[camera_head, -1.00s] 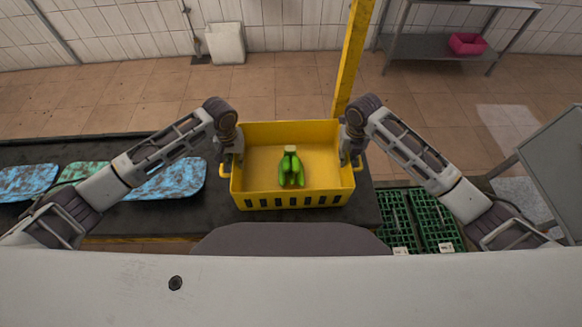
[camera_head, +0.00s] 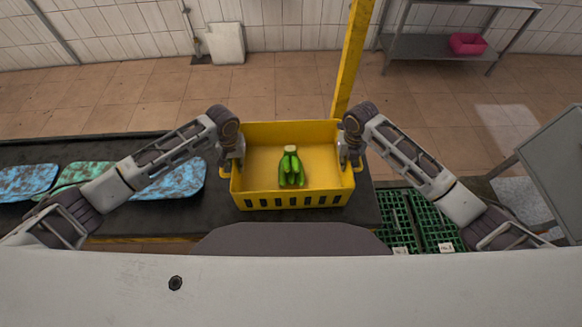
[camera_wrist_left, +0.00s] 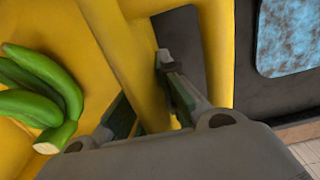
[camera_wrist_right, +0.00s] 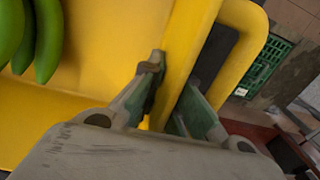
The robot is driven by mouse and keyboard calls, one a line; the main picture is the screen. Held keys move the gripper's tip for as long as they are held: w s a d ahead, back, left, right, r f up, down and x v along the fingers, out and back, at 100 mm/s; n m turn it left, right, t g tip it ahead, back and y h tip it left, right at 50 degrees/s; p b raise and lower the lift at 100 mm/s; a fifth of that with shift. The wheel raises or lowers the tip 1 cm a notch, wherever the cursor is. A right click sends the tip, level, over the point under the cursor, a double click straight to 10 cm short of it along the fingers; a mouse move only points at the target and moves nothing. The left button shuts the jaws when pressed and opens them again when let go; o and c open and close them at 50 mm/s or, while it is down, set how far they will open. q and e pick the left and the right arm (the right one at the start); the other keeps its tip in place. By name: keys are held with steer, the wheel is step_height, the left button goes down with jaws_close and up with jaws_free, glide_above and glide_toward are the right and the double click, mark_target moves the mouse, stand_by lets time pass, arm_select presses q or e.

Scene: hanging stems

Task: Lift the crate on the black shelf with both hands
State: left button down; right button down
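The yellow crate (camera_head: 258,203) stands level on the black shelf (camera_head: 130,220), with a green banana bunch (camera_head: 291,170) inside. My left gripper (camera_head: 234,164) is at the crate's left side. In the left wrist view, its fingers (camera_wrist_left: 145,95) are apart, one on each side of the yellow side wall. My right gripper (camera_head: 350,162) is at the right side. In the right wrist view, its fingers (camera_wrist_right: 172,95) also straddle the side wall, beside the yellow loop handle (camera_wrist_right: 255,50). Whether the pads touch the wall is hard to see.
Blue and green mottled pads (camera_head: 170,183) lie on the shelf to the left. A yellow post (camera_head: 352,60) rises behind the crate. Green slatted crates (camera_head: 432,220) are low on the right. A grey panel (camera_head: 555,170) stands at the far right.

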arm_select(q)
steer(key=shift+w+r, duration=0.1)
steer(key=shift+r, duration=0.05)
arm_select(e)
steer(key=shift+r, duration=0.15)
steer(key=shift+r, duration=0.1)
